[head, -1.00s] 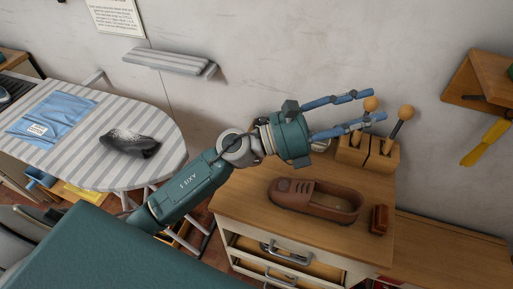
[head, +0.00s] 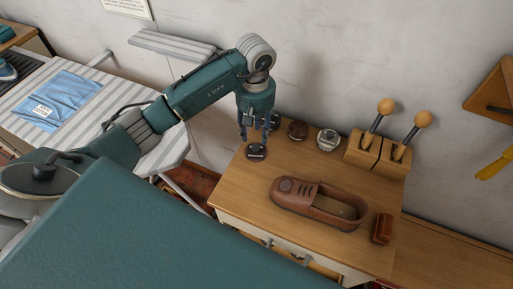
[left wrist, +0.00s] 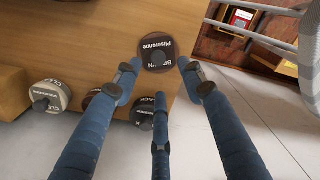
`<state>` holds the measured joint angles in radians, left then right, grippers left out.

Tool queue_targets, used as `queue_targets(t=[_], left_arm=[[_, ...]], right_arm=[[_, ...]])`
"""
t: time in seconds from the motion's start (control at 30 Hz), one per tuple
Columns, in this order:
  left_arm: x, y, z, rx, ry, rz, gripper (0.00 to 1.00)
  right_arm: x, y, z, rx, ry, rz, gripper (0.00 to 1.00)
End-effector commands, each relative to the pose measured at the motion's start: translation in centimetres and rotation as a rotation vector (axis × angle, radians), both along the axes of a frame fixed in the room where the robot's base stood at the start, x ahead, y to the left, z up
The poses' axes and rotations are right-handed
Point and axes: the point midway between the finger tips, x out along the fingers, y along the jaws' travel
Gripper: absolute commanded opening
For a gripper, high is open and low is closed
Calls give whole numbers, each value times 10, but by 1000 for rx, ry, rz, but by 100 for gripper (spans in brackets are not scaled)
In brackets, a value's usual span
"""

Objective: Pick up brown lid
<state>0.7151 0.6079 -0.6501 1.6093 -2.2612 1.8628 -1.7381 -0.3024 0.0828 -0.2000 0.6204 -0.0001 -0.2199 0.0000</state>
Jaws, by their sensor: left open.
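The brown lid (head: 256,152) is a small dark round disc lying near the left edge of the wooden cabinet top. My right gripper is out of view.
Behind the lid stand a black round container (head: 275,120), a brown one (head: 298,130) and a grey one (head: 328,140). A wooden block (head: 362,155) holds two knobbed tools.

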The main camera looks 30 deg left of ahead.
Motion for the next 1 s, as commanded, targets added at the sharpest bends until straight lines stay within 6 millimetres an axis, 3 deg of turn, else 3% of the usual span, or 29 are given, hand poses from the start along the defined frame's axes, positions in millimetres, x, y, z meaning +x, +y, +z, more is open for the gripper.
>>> queue_targets(t=[0.27,0.4,0.53,0.83,1.0], left_arm=[[-2,-2,-23,-4,3,2,41],[-5,-5,-43,-6,5,2,41],[-4,-4,-61,-4,1,3,41],[-3,-3,-68,-3,-3,2,41],[-3,-3,-68,-3,-2,2,9]], right_arm=[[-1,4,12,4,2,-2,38],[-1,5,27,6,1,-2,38],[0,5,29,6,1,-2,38],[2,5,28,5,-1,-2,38],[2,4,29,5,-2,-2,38]])
